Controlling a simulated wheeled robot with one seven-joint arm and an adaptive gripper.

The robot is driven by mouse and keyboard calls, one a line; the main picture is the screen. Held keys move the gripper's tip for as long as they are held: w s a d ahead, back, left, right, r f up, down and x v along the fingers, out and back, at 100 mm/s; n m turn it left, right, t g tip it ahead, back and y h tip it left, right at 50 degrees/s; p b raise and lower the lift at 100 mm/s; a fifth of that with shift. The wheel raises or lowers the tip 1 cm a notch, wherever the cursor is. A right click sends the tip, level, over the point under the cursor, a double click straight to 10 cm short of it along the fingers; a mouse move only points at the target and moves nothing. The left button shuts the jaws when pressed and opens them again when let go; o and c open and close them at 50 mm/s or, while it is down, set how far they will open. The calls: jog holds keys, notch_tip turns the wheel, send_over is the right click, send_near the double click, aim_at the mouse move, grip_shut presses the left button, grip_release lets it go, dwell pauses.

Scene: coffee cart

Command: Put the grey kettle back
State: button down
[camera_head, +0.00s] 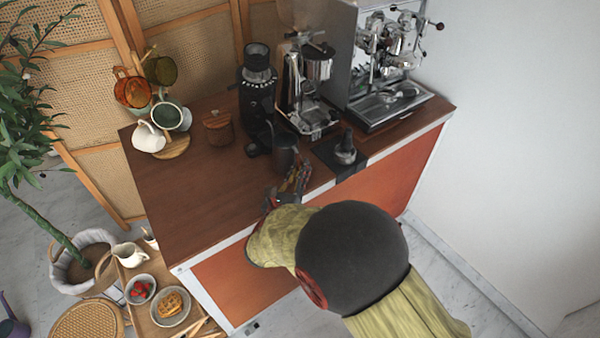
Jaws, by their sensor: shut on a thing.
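The grey kettle (286,153) shows as a small dark grey, roughly upright vessel near the front edge of the brown cart top (190,205), in front of the coffee machines. My gripper (295,178) reaches in from the front edge and is shut on the near side of the kettle. The fingers and my arm hide part of the kettle's lower side and any handle. I cannot tell whether its base touches the cart top.
A black grinder (257,95) stands just behind the kettle. Espresso machines (385,70) fill the back right. A black tamping mat (340,157) with a tamper (346,148) lies to the right. A wooden canister (218,128) and a cup stand (172,145) stand left. The cart's front left is clear.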

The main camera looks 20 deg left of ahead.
jog(key=shift+r, duration=0.15)
jog(key=c, duration=1.8)
grip_release()
jog(key=shift+f, duration=0.2)
jog(key=shift+o, duration=0.2)
jog(key=shift+s+r, duration=0.1)
jog(key=shift+r, duration=0.1)
jog(key=s+a+p, duration=0.1)
jog(key=s+p, duration=0.2)
jog(key=s, duration=0.8)
jog(key=shift+s, duration=0.4)
